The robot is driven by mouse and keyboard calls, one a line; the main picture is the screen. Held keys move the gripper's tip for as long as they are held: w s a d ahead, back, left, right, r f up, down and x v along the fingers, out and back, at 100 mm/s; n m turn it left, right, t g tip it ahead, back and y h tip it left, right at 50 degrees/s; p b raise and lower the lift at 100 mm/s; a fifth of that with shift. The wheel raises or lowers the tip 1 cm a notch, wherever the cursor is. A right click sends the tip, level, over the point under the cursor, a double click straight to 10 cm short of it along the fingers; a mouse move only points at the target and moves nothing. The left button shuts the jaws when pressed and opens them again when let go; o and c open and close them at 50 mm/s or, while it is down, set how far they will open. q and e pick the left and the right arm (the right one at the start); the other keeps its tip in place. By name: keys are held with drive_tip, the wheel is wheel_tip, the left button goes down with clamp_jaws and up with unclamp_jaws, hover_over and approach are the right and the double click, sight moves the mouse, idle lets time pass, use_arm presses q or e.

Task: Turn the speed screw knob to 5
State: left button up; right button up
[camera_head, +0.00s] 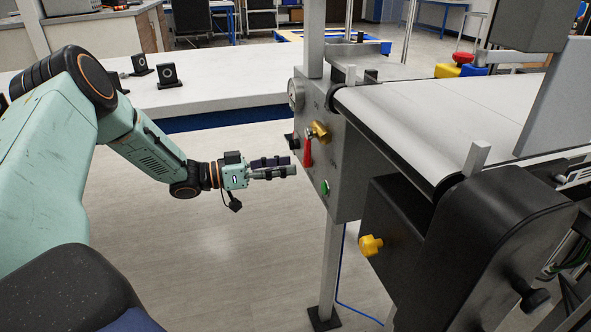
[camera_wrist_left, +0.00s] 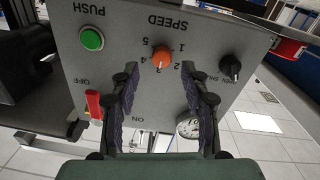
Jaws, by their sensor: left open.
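The grey control panel (camera_head: 343,165) stands upright on the side of the conveyor frame. In the left wrist view, the panel appears upside down, with the orange speed knob (camera_wrist_left: 161,58) below the word SPEED and numbers around it. I cannot tell which number the knob points to. My left gripper (camera_head: 296,165) is in front of the panel. Its two fingers are spread, and in the left wrist view (camera_wrist_left: 160,76) the orange knob appears between and just beyond the fingertips, with no visible contact. The knob is not clearly visible in the head view. My right gripper is not in view.
The conveyor belt (camera_head: 440,115) runs behind the panel. A white table (camera_head: 215,88) lies beyond; the floor left of the panel is clear.

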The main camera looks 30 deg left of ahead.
use_arm(q)
drive_tip(key=b+x, duration=0.1)
drive_tip(key=x, duration=0.2)
drive_tip(key=shift+w+d, duration=0.15)
drive_tip(key=shift+w, duration=0.05)
drive_tip(key=shift+f, duration=0.1)
clamp_jaws()
